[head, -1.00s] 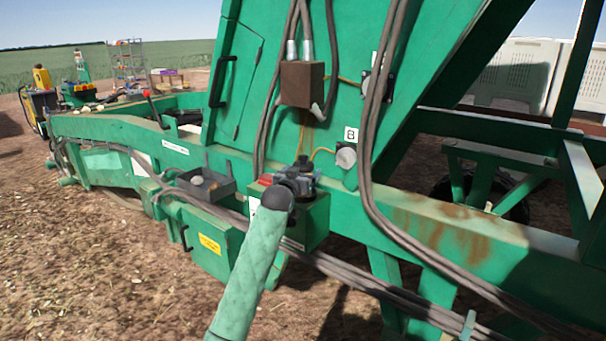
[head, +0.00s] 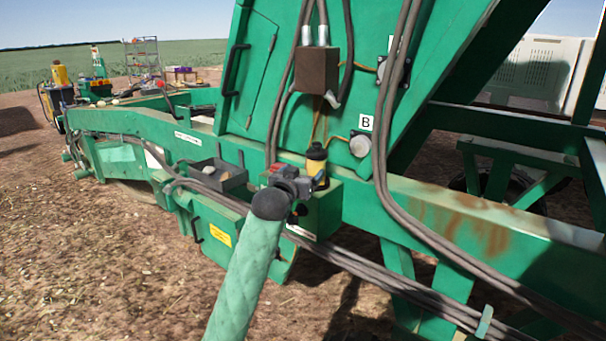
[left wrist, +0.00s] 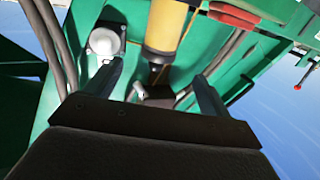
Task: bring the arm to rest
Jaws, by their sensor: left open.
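My left gripper (head: 312,184) is at the end of my green-sleeved arm, in front of a green box (head: 322,212) on the machine's side. It is open, with nothing seen between its fingers; in the left wrist view both fingers (left wrist: 160,78) stand apart. A yellow cylinder with a black top (head: 316,162) stands upright at the box, just beyond the gripper. It also shows in the left wrist view (left wrist: 167,25), past the fingertips. Whether a finger touches it I cannot tell. My right gripper is not in view.
The green machine (head: 450,215) fills the middle and right, with thick hoses (head: 381,150) hanging down it. A grey open tray (head: 218,175) sits left of the box. Bare ground (head: 110,260) lies free at the lower left. White crates (head: 530,70) stand behind at right.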

